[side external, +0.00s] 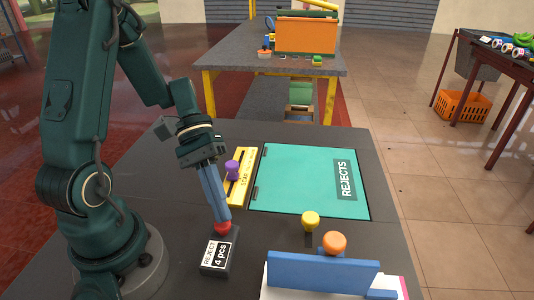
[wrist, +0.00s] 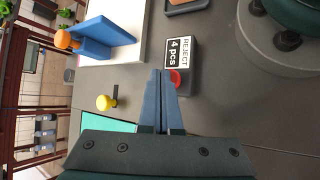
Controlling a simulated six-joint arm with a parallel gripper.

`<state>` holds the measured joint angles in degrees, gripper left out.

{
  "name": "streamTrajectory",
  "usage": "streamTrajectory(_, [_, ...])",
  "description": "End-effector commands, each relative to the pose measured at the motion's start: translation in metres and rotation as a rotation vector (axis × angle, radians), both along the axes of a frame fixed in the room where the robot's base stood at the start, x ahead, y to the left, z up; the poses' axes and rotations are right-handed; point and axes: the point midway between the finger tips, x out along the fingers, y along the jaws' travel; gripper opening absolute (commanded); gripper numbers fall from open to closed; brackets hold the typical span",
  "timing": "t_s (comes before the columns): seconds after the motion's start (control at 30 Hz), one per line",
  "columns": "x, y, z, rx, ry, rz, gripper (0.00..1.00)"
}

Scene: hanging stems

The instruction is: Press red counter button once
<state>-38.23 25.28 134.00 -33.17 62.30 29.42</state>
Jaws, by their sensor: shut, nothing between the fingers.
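The red counter button (side external: 222,227) sits on a dark box (side external: 219,250) whose white label reads "REJECT 4 pcs". In the wrist view the red button (wrist: 175,78) shows beside the fingertips, partly covered by them, on the dark box with the label (wrist: 180,52). My gripper (side external: 224,217) is shut and empty, its blue fingers pointing down with the tips right at the button's top. In the wrist view the gripper (wrist: 161,74) also shows closed fingers. I cannot tell whether the tips touch the button.
A teal panel marked REJECTS (side external: 300,180) lies right of the arm. A yellow strip with a purple knob (side external: 232,168) stands beside it. A yellow knob (side external: 310,219), an orange knob (side external: 334,242) and a blue bar (side external: 322,274) are at the front right.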

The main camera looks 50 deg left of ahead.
Motion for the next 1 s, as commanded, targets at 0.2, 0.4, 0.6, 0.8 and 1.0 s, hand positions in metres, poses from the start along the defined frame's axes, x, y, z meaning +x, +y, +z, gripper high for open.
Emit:
streamTrajectory(0.2, [0.0,0.0,0.01,0.001,-0.001,0.001,0.0])
streamTrajectory(0.4, [0.0,0.0,0.01,0.0,0.001,0.001,0.0])
streamTrajectory(0.6, [0.0,0.0,0.016,0.002,-0.003,0.0,0.0])
streamTrajectory(0.8, [0.0,0.0,0.036,0.002,-0.004,0.001,0.0])
streamTrajectory(1.0, [0.0,0.001,0.053,0.002,-0.003,0.001,0.0])
